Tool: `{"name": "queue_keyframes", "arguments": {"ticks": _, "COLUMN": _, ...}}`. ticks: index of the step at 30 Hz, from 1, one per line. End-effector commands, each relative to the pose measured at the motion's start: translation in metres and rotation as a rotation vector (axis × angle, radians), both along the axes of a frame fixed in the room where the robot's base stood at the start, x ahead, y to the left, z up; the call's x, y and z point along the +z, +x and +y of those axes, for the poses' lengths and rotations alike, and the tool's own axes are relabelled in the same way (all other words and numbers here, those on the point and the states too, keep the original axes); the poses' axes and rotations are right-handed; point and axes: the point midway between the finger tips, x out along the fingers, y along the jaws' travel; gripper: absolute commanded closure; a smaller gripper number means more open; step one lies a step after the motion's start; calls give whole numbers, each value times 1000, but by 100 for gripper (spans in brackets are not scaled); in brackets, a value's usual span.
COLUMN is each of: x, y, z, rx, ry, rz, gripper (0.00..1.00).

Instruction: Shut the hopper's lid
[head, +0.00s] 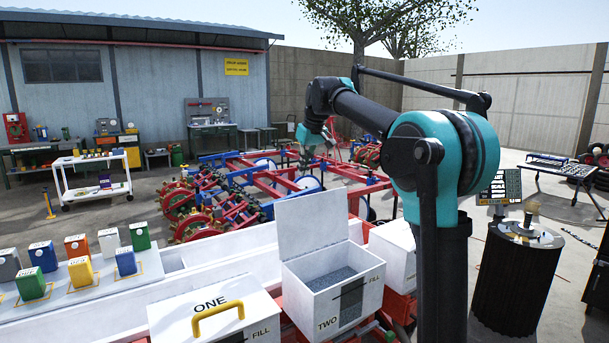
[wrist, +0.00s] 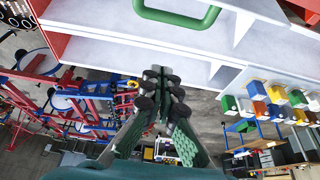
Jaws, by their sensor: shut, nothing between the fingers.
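The hopper marked TWO (head: 335,290) is a white box with grey granules inside. Its white lid (head: 312,222) stands open, upright at the back edge, inner face toward the head camera. My gripper (head: 326,138) is above and beyond the lid's top edge in the head view, apart from it. In the wrist view my gripper (wrist: 158,82) has its fingers together and empty. A green handle (wrist: 180,14) on a white panel shows beyond the fingertips at the top; I cannot tell for sure that it is this lid's outer side.
The hopper marked ONE (head: 215,312), with a yellow handle, is shut at the left. Another white hopper (head: 394,250) stands at the right, partly behind my arm. Coloured containers (head: 80,270) stand on the left shelf. Red and blue machine frames (head: 290,185) lie behind.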

Motion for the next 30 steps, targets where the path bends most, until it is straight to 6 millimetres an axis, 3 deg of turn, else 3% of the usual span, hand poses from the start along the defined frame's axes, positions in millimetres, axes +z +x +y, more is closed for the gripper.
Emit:
{"name": "queue_keyframes", "arguments": {"ticks": 13, "x": -81, "y": 27, "z": 18, "rx": 0, "ry": 0, "rz": 0, "gripper": 100}}
{"name": "queue_keyframes", "arguments": {"ticks": 21, "x": -80, "y": -1, "z": -1, "rx": -1, "ry": 0, "rz": 0, "gripper": 100}}
{"name": "queue_keyframes", "arguments": {"ticks": 30, "x": -80, "y": -7, "z": -5, "rx": 0, "ry": 0, "rz": 0, "gripper": 100}}
